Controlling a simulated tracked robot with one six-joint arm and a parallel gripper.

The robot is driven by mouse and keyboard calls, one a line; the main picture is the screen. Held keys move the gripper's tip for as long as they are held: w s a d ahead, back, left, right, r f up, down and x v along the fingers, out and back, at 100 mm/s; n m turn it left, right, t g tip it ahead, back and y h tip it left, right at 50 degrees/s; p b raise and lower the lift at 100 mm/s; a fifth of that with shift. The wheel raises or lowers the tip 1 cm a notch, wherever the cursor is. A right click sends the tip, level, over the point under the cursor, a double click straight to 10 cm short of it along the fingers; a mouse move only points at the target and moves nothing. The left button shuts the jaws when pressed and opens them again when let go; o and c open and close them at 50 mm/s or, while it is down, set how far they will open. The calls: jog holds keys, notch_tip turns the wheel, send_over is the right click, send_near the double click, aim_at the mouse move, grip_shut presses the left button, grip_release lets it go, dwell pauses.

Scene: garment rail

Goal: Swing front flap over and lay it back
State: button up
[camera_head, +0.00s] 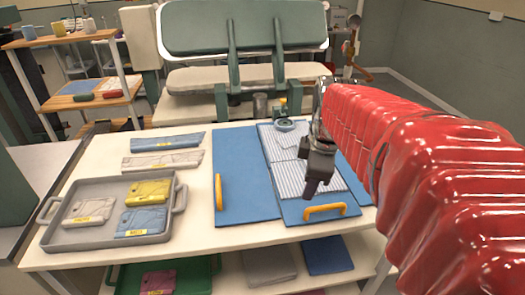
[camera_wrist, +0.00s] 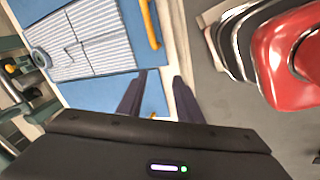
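A blue folding board (camera_head: 240,165) lies on the table. A yellow handle (camera_head: 219,192) is on its left panel and another yellow handle (camera_head: 325,210) on its front edge. A folded striped garment (camera_head: 290,172) lies flat on the right part; it also shows in the wrist view (camera_wrist: 90,45). The front handle shows in the wrist view (camera_wrist: 151,25). My gripper (camera_head: 312,190) hangs above the garment's right part, behind the front handle. In the wrist view its dark fingers (camera_wrist: 160,80) are apart with nothing between them.
A grey tray (camera_head: 108,242) with several labelled folded garments stands at the left. Two folded cloths (camera_head: 165,141) lie behind it. A round grey-green object (camera_head: 285,125) is at the garment's back end. A press (camera_head: 240,75) stands behind the table.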

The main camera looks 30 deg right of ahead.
aim_at(326, 206)
jog(key=d+f+n, duration=0.1)
jog(key=d+n, duration=0.3)
jog(key=d, duration=0.5)
jog(key=shift+d+g, duration=0.2)
jog(key=shift+g, duration=0.2)
jog(key=shift+f, duration=0.2)
jog(key=x, duration=1.3)
jog(key=shift+a+f, duration=0.2)
jog(key=shift+f, duration=0.15)
jog(key=shift+w, duration=0.1)
grip_shut()
jog(key=shift+r, duration=0.1)
